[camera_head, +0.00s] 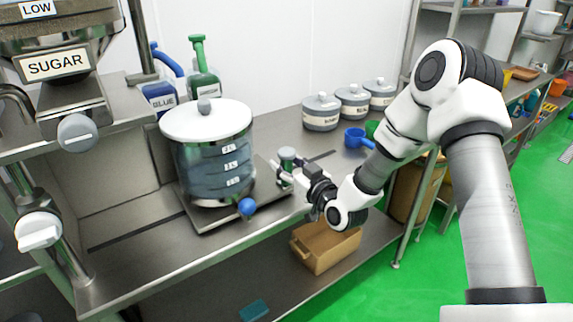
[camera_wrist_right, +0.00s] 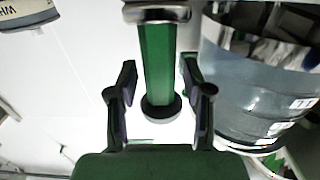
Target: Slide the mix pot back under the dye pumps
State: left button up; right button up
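The mix pot (camera_head: 215,165), a clear pot with a white lid, volume labels and a blue tap, stands upright on a flat metal plate (camera_head: 216,222) on the bench. A short post (camera_head: 287,154) with a steel cap stands right of the pot. The blue dye pump (camera_head: 160,95) and green dye pump (camera_head: 203,85) stand behind the pot. My right gripper (camera_head: 284,172) is at the post. In the right wrist view, its open fingers (camera_wrist_right: 158,85) straddle the green post (camera_wrist_right: 157,62), with small gaps visible. The pot (camera_wrist_right: 255,85) is beside it. My left gripper is out of view.
A sugar dispenser (camera_head: 55,65) hangs at the left. Several lidded grey canisters (camera_head: 321,112) and a blue scoop (camera_head: 356,138) are at the back right of the bench. Bench space left of the pot is clear.

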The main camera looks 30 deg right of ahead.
jog(key=s, duration=1.2)
jog(key=shift+d, duration=0.45)
